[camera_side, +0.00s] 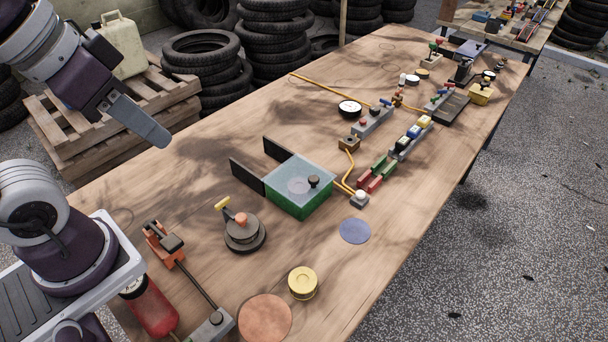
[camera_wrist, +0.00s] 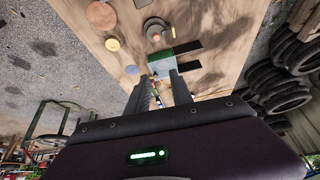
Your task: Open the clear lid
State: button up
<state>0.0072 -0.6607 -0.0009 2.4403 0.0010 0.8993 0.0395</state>
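A green box (camera_side: 300,203) sits on the wooden table, closed by a clear lid (camera_side: 285,172) with a dark knob (camera_side: 314,181) on top. A round disc shows through or on the lid. In the wrist view the box (camera_wrist: 163,61) is small, beyond my fingertips. My gripper (camera_side: 155,132) is in the air at the upper left of the side view, well apart from the box. In the wrist view my gripper (camera_wrist: 157,80) has its two fingers apart with nothing held between them.
Two dark upright plates (camera_side: 262,163) stand by the box's left side. A round dark base with a yellow-tipped lever (camera_side: 243,232) stands nearer. A yellow hose (camera_side: 349,170) and gauge blocks (camera_side: 373,123) lie beyond. A red cylinder (camera_side: 150,308) is at the front left.

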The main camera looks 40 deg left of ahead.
jog(key=shift+o, duration=1.4)
jog(key=w+d+m+g, duration=0.1)
jog(key=w+m, duration=0.1)
jog(key=w, duration=0.8)
jog(key=shift+m+g, duration=0.3)
jog(key=m+g, duration=0.3)
jog(key=m, duration=0.2)
send_over(314, 178)
notch_tip(314, 178, down, 17)
jog(key=shift+m+g, duration=0.3)
jog(key=shift+m, duration=0.1)
notch_tip(314, 178, down, 8)
jog(key=shift+f, duration=0.3)
grip_shut()
